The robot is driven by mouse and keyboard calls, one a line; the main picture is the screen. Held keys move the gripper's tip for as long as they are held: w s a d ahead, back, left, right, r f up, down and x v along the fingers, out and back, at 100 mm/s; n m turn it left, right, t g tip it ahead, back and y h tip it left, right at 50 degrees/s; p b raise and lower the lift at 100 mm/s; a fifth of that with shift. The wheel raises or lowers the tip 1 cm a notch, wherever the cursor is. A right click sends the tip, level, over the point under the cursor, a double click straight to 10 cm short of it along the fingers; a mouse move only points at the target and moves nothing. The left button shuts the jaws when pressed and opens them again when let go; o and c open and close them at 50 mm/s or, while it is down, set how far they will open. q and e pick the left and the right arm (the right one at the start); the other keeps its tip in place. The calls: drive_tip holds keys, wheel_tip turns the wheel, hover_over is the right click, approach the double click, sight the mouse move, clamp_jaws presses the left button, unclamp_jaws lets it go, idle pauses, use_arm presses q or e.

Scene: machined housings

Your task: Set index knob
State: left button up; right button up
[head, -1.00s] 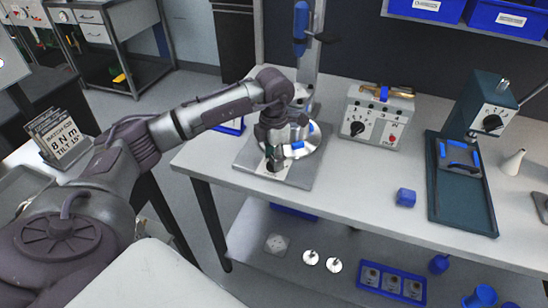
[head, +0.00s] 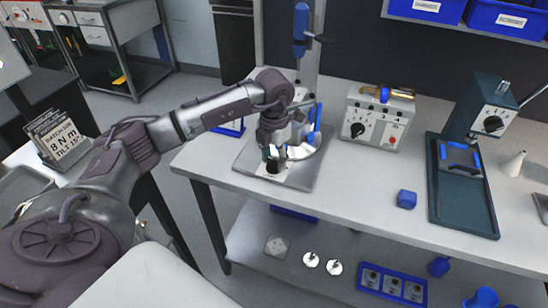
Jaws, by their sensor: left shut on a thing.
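A fixture with a grey base plate (head: 308,178) stands on the bench, carrying a shiny round table (head: 303,150) with blue parts. My left gripper (head: 273,162) points down at the front of this fixture. It is shut on the small dark index knob, mostly hidden by the fingers, above a pale dial plate (head: 298,179). The knob's pointer and the dial marks cannot be read. A card (head: 64,141) at the left reads "8 N m" and "TILT 15°". My right gripper is not in view.
A blue driver (head: 301,30) hangs on a column behind the fixture. The bench front between fixture and block is clear.

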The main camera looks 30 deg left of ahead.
sight(274, 161)
use_arm(q)
drive_tip(key=o, duration=1.1)
drive_tip(key=shift+o, duration=0.2)
wheel_tip(274, 161, up, 12)
